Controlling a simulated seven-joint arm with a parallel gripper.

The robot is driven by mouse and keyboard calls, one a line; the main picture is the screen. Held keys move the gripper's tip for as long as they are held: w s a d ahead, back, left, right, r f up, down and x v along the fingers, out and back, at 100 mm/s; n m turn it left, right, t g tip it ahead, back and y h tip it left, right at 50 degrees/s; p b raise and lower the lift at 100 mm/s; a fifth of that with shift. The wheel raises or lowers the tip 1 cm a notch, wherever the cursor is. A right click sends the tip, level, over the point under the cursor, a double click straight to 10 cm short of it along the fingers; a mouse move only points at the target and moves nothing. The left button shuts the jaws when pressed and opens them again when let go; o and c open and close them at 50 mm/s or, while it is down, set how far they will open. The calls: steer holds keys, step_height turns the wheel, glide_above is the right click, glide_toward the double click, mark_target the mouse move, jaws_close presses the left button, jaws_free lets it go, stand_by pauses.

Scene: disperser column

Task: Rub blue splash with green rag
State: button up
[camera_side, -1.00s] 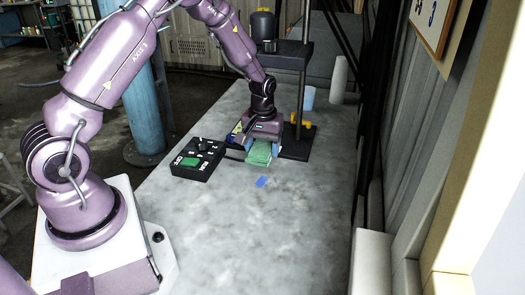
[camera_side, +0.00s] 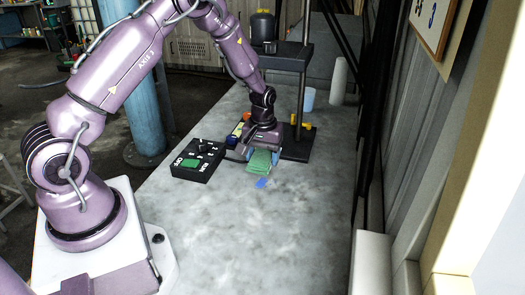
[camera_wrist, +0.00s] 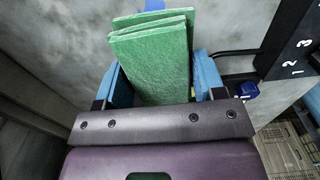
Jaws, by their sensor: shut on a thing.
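The green rag (camera_side: 259,161) is folded in layers and held between the blue fingers of my gripper (camera_side: 263,157). In the wrist view the rag (camera_wrist: 155,60) sticks out past the fingers of my gripper (camera_wrist: 160,80), which are shut on it. The blue splash (camera_side: 261,183) is a small flat patch on the grey table, just in front of the rag in the side view. A narrow gap seems to separate rag and splash. I cannot tell whether the rag touches the table.
A black control box (camera_side: 198,162) with a green display lies left of my gripper. The disperser stand (camera_side: 300,140) with its column and black motor head (camera_side: 263,27) is close behind. A white-blue beaker (camera_side: 308,98) stands at the back. The table in front (camera_side: 250,235) is clear.

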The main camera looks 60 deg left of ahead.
mark_target(263, 179)
steer(key=shift+f, duration=2)
steer(key=shift+s+d+f, duration=0.1)
steer(key=shift+d+f, duration=0.05)
steer(key=shift+f, duration=0.8)
steer(key=shift+s+d, duration=1.1)
steer(key=shift+c, duration=0.2)
steer(key=shift+w+a, duration=1.15)
steer(key=shift+a, duration=0.05)
steer(key=shift+w+r, duration=0.1)
steer(key=shift+r, duration=4.05)
